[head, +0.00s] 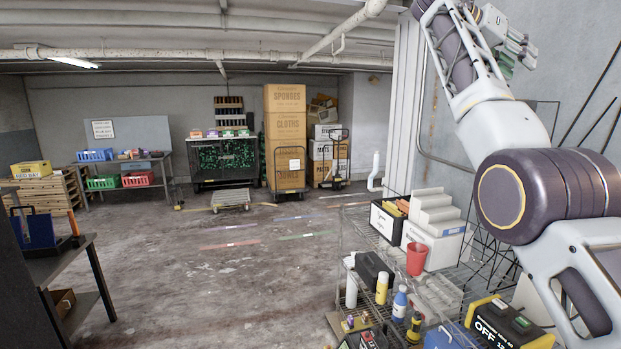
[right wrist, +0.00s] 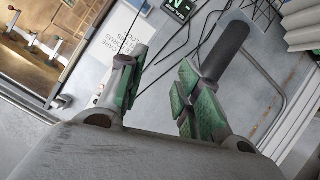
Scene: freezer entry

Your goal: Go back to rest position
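My right arm is raised along the right side of the head view, with the right gripper (head: 518,44) high up near the grey wall. In the right wrist view, the right gripper (right wrist: 160,82) has its two green-padded fingers apart, with no object between them. A dark grey cylinder (right wrist: 228,48) shows beyond the right-hand finger; I cannot tell what it is or whether it touches. My left arm and gripper are not in view.
A wire rack (head: 345,240) with bottles, a red cup (head: 416,259) and a yellow-black case (head: 508,322) stands below my right arm. A dark table (head: 62,262) is at the left. The floor between (head: 220,280) is clear. Stacked cartons (head: 285,135) stand at the back.

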